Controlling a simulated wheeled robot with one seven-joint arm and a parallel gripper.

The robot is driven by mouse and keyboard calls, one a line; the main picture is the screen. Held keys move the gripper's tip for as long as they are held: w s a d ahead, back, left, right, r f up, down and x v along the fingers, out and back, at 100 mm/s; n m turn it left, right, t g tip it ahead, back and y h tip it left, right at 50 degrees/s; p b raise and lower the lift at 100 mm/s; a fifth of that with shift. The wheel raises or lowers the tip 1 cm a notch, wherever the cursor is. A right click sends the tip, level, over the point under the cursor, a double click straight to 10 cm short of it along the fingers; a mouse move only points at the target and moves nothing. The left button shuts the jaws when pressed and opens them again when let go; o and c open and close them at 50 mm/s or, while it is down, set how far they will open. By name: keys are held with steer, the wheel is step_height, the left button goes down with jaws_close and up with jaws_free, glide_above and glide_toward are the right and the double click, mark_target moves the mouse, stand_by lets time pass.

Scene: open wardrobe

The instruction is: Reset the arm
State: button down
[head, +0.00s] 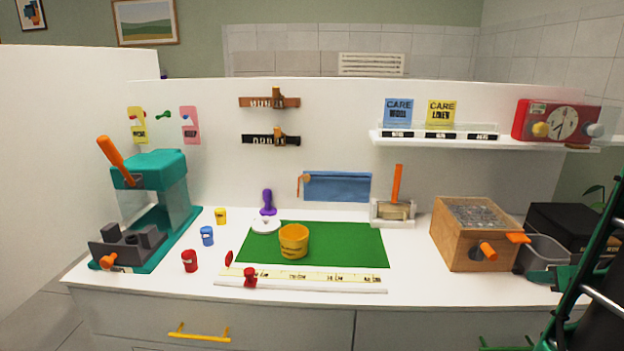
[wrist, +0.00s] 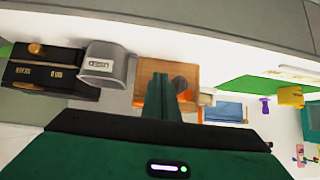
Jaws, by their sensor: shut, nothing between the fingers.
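My gripper (wrist: 163,98) shows in the wrist view as green fingers pressed together at the lower middle, with nothing between them. The fingertips point toward the wooden box (wrist: 152,72) and cover part of it. I cannot tell how far apart they are, but no contact shows. In the head view, green and black parts of my arm (head: 590,280) stand at the right edge, in front of the counter's right end. The fingertips cannot be made out clearly there.
Near my arm stand the wooden box with orange handles (head: 474,236), a grey bin (head: 541,257) and a black box (head: 572,232). A shelf (head: 440,139) holds a red timer (head: 563,121) above. A yellow cup (head: 294,241) stands on a green mat (head: 345,245); a teal press (head: 150,172) is left.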

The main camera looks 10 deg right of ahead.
steer(key=s+a+f+g+y, duration=0.1)
steer(key=a+g+y, duration=0.15)
steer(key=a, duration=0.55)
steer(key=a+f+g+y, duration=0.1)
steer(key=a+f+g, duration=0.15)
steer(key=a, duration=0.45)
steer(key=s+a+r+m+g, duration=0.3)
steer(key=s+a+r+g, duration=0.1)
steer(key=s, duration=0.5)
steer(key=a+g+h, duration=0.1)
steer(key=a, duration=0.1)
steer(key=shift+a+r, duration=0.15)
steer(key=shift+a, duration=0.25)
steer(key=shift+w+f, duration=0.25)
steer(key=shift+w, duration=0.25)
